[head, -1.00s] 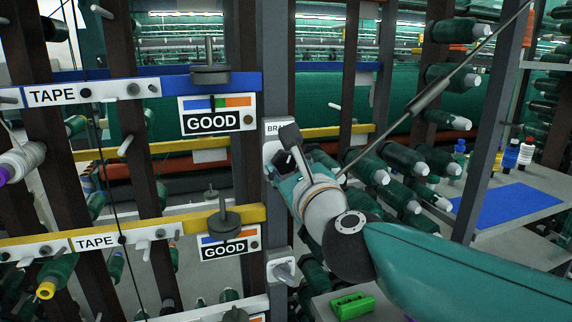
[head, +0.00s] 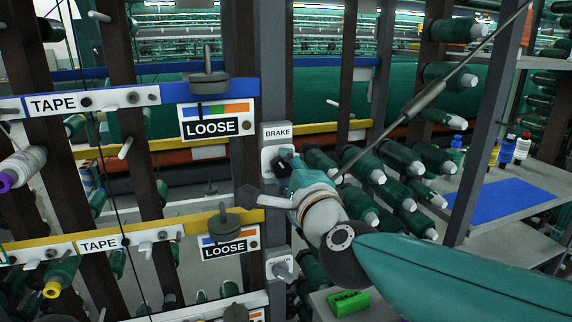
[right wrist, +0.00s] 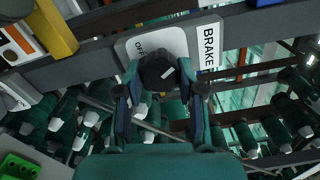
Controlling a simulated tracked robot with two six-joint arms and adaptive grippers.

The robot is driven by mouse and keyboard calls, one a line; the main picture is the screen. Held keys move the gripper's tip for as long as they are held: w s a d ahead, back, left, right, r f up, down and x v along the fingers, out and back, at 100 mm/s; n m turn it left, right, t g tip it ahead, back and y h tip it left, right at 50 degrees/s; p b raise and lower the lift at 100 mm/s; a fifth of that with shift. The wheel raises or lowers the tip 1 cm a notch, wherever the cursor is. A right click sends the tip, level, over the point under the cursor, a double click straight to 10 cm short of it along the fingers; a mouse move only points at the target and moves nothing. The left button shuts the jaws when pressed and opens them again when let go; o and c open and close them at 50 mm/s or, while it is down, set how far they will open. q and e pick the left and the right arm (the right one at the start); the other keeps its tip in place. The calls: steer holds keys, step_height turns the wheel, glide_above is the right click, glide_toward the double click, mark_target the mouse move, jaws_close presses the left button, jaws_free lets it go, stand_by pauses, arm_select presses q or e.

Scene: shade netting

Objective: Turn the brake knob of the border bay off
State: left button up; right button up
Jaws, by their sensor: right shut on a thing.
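The brake knob (right wrist: 157,70) is dark with a white pointer line and sits on a pale plate (right wrist: 150,44) marked OFF beside a BRAKE label (right wrist: 208,45). My right gripper (right wrist: 160,82) is shut on the knob, one finger on each side. In the head view, the BRAKE label (head: 277,133) is on a grey post, and my right gripper (head: 284,172) hides most of the knob below it. The pointer's exact setting is hard to tell. Two cards read LOOSE, one by the blue bar (head: 215,122) and one by the yellow bar (head: 229,244). My left gripper is not in view.
A second switch (head: 281,268) is lower on the same grey post (head: 272,70). Rows of green spools (head: 398,155) stand behind my right arm. A shelf on the right holds a blue mat (head: 505,203) and small bottles. A green block (head: 349,302) lies below.

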steer(key=n+p, duration=0.2)
steer(key=n, duration=0.3)
steer(key=shift+a+f+n, duration=0.1)
steer(key=shift+a+n, duration=0.05)
steer(key=shift+n, duration=0.15)
steer(key=n+p, duration=0.2)
steer(key=n, duration=0.2)
steer(key=shift+s+n, duration=0.1)
steer(key=shift+n, duration=0.2)
steer(key=n+p, duration=0.2)
steer(key=n, duration=0.3)
steer(key=shift+p, duration=0.3)
steer(key=n+p, duration=0.1)
steer(key=n, duration=0.4)
steer(key=shift+f+p, duration=0.15)
steer(key=shift+p, duration=0.25)
steer(key=o, duration=1.1)
steer(key=shift+o, duration=0.2)
